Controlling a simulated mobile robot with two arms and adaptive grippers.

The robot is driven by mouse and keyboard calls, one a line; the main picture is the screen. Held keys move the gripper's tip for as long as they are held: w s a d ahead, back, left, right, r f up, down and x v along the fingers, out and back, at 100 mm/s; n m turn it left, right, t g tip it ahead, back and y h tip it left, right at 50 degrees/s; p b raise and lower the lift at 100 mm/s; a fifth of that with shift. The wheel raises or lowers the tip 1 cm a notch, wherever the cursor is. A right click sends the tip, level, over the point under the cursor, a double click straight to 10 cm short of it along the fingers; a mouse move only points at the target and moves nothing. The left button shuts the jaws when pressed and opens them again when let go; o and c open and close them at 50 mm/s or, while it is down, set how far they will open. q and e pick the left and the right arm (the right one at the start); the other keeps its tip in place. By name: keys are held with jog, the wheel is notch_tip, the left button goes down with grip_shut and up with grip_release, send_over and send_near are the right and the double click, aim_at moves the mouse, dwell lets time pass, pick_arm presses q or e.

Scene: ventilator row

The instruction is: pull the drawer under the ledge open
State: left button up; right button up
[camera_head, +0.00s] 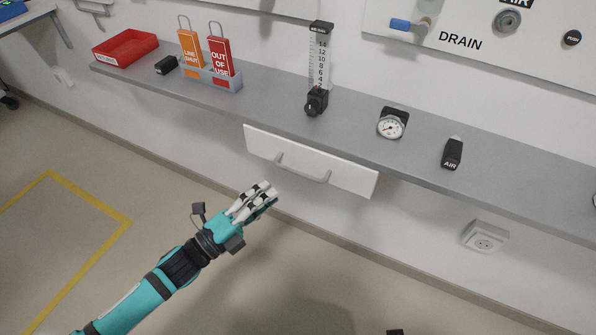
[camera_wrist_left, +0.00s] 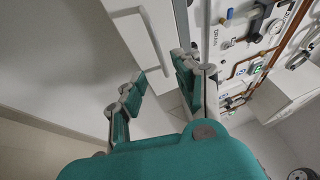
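The drawer (camera_head: 345,178) is a white front panel under the grey ledge (camera_head: 265,105), with a pale bar handle (camera_head: 303,173) across its middle. It looks closed or nearly so. My left gripper (camera_head: 268,194) is just left of and below the handle, apart from it in the head view. In the left wrist view the gripper (camera_wrist_left: 155,85) has its fingers spread with nothing between them. The drawer front (camera_wrist_left: 122,12) and its handle (camera_wrist_left: 155,42) are ahead of the fingers there.
On the ledge stand a red tray (camera_head: 125,48), a tag holder (camera_head: 212,79), a flowmeter (camera_head: 318,65), a gauge (camera_head: 392,123) and a black AIR block (camera_head: 452,153). A wall socket (camera_head: 485,236) is at lower right. The floor below the drawer is clear.

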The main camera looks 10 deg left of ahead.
aim_at(298, 173)
pick_arm(q)
jog(key=x, duration=0.9)
jog(key=shift+w, duration=0.1)
grip_shut()
